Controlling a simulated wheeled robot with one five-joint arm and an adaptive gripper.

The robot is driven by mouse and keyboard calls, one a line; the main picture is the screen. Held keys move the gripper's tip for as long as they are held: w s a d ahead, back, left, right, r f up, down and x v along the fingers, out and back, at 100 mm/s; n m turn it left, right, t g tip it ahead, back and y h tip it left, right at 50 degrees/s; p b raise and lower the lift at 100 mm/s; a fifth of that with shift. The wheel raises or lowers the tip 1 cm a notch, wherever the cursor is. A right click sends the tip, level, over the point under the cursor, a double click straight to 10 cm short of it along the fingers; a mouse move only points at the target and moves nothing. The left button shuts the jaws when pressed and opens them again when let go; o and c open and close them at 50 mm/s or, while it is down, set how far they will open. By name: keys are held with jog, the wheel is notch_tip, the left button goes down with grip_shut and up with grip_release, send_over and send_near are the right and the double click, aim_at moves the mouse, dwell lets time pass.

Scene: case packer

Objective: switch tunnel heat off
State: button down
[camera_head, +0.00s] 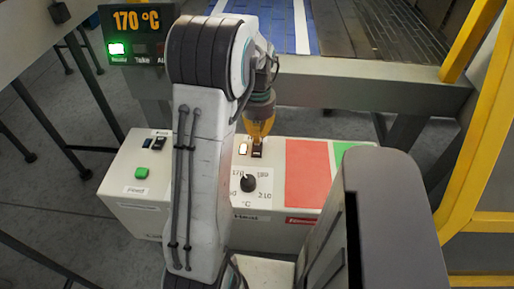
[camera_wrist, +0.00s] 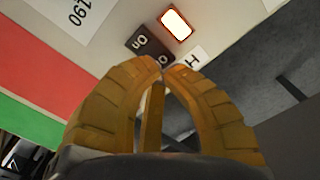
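The heat panel (camera_head: 262,222) is a pale box with a "Heat" label, standing below the tunnel frame. On it a black rocker switch (camera_head: 257,153) sits beside a small lamp (camera_head: 243,149). In the wrist view the switch (camera_wrist: 148,42) carries white lettering, and the lamp (camera_wrist: 176,24) glows pale with an orange rim. My gripper (camera_head: 258,137) points down over the switch. In the wrist view its yellow fingertips (camera_wrist: 158,66) meet at the near edge of the switch, holding nothing. I cannot tell whether they touch it. Which side of the switch is pressed is unclear.
A black temperature knob (camera_head: 248,183) sits below the switch. Red (camera_head: 307,172) and green (camera_head: 350,152) areas lie to the right. A feed panel (camera_head: 140,185) with a green button is at left. A display (camera_head: 137,22) reads 170 °C. Yellow frame posts (camera_head: 487,130) stand at right.

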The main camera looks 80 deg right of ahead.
jog(key=shift+f+b, duration=1.15)
jog(key=shift+f, duration=0.4)
dwell(0.7)
jog(key=shift+r, duration=0.1)
jog(key=shift+r+p, duration=2.95)
jog(key=shift+r, duration=0.55)
